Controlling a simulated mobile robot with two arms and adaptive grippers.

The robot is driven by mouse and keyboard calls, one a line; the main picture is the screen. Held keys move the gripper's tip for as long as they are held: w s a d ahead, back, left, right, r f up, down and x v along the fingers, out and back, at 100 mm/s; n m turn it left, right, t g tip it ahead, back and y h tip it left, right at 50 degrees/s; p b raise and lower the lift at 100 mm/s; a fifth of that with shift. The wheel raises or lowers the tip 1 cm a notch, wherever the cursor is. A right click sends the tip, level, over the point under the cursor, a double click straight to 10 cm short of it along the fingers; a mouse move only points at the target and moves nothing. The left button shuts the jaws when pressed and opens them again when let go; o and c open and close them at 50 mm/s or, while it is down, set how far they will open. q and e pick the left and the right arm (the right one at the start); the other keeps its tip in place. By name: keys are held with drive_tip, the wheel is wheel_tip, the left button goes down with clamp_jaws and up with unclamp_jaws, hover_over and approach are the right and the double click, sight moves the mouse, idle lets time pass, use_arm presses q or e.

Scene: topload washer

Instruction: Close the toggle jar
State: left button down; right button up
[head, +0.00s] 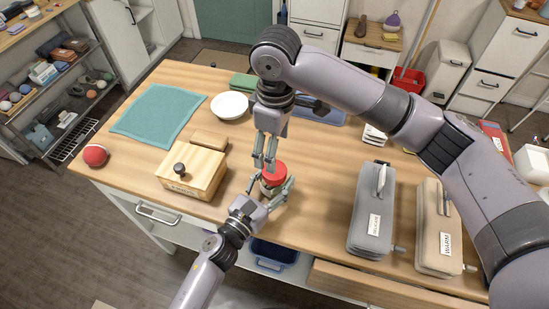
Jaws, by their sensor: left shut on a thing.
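The jar stands near the front edge of the wooden table, with a red lid (275,174) on top and a pale body (266,188) that is mostly hidden. My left gripper (270,194) reaches in from the front and is shut on the jar's body, a finger on either side. My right gripper (265,166) points down from above, its fingertips at the lid's back left edge. Its fingers are close together with a narrow gap. I cannot tell whether they touch the lid or how far they are closed. The jar's clasp is too small to make out.
A wooden box (190,174) stands left of the jar, a red ball (95,155) near the left edge. A teal cloth (160,114) and white bowl (229,105) lie behind. A grey case (370,220) and beige case (437,236) stand right. The table between jar and grey case is clear.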

wheel_tip(320, 180, up, 4)
drive_tip(key=shift+f, duration=0.2)
use_arm(q)
drive_tip(key=shift+c, duration=2.4)
unclamp_jaws()
drive_tip(key=v, duration=1.2)
drive_tip(key=shift+f, duration=0.1)
